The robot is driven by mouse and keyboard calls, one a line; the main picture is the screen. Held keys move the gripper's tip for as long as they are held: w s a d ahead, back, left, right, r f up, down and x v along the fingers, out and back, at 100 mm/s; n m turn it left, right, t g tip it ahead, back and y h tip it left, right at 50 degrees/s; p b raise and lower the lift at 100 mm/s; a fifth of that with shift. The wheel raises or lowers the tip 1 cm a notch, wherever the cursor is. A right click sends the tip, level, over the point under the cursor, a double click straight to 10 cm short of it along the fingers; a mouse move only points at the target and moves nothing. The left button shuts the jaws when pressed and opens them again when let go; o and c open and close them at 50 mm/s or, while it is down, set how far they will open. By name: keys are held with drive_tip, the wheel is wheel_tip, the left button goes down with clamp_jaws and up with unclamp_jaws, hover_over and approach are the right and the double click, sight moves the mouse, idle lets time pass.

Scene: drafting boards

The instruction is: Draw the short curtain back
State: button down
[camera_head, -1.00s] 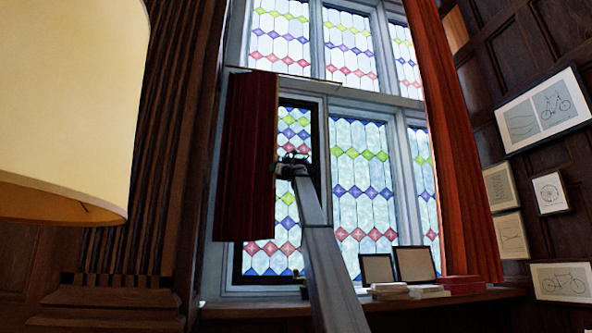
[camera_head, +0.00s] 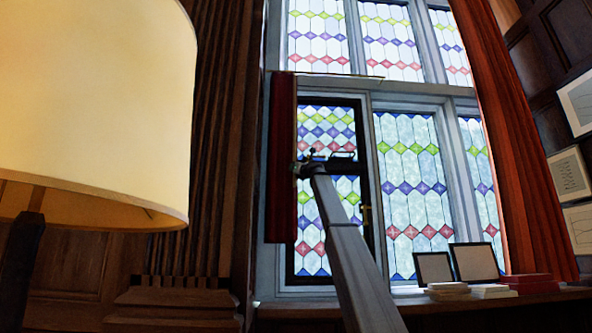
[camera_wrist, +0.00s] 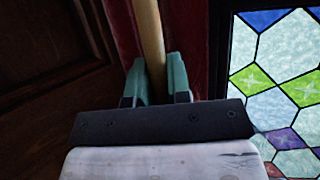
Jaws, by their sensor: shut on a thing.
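The short curtain (camera_head: 281,190) is dark red and hangs bunched in a narrow strip along the left side of the window. Its folds also show behind the fingers in the wrist view (camera_wrist: 199,45). A pale wooden rod (camera_wrist: 149,28) runs upright along the curtain. My gripper (camera_wrist: 156,78) has its two green fingers on either side of this rod and is shut on it. In the head view my gripper (camera_head: 302,166) is at the curtain's right edge, about mid-height. The leaded casement (camera_head: 328,130) beside it is largely uncovered.
A large lampshade (camera_head: 95,110) fills the left foreground. A long orange-red curtain (camera_head: 510,140) hangs at right. Frames (camera_head: 474,262) and books (camera_head: 447,289) stand on the sill at right. A dark wood panel (camera_wrist: 50,50) is close left of the fingers.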

drive_tip(key=c, duration=1.1)
unclamp_jaws()
drive_tip(key=shift+s, duration=0.1)
drive_tip(key=v, duration=1)
drive_tip(key=shift+s+d+f, duration=0.2)
drive_tip(key=shift+s, duration=0.05)
